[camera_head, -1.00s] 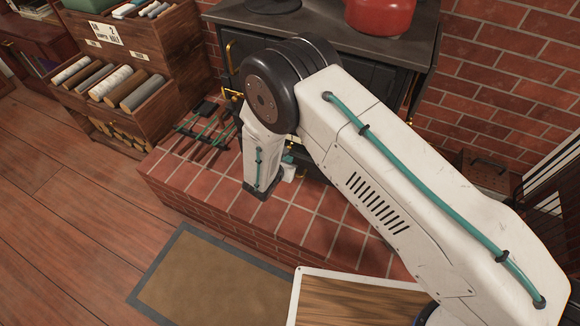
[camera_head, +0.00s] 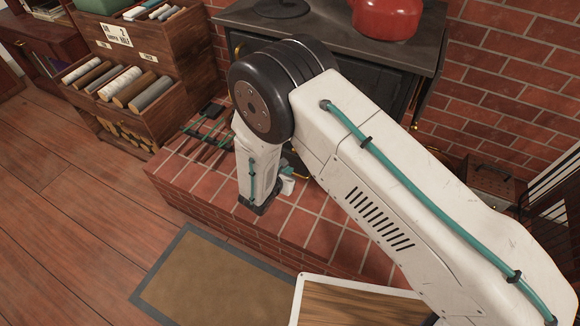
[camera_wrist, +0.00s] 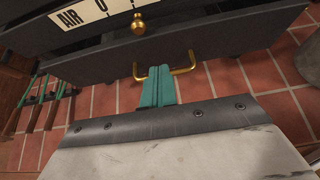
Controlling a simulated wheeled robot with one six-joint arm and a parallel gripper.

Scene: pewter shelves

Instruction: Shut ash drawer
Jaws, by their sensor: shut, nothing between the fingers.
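The ash drawer (camera_wrist: 228,38) is the dark front low on the black stove in the wrist view, with a brass bail handle (camera_wrist: 183,70) on it. My gripper (camera_wrist: 157,70) has its teal fingers together, empty, pointing at the drawer front. The fingertips overlap the handle between its two ends; I cannot tell whether they touch the front. How far the drawer stands out is not clear. In the head view my arm hides the drawer and most of the lower stove.
A brass knob (camera_wrist: 138,25) and an air label (camera_wrist: 84,12) sit above the drawer. The stove (camera_head: 330,25) stands on a brick hearth (camera_head: 325,215) and carries a red kettle (camera_head: 388,18). Fire tools (camera_head: 208,130) lie at left. A brown mat (camera_head: 205,280) lies in front.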

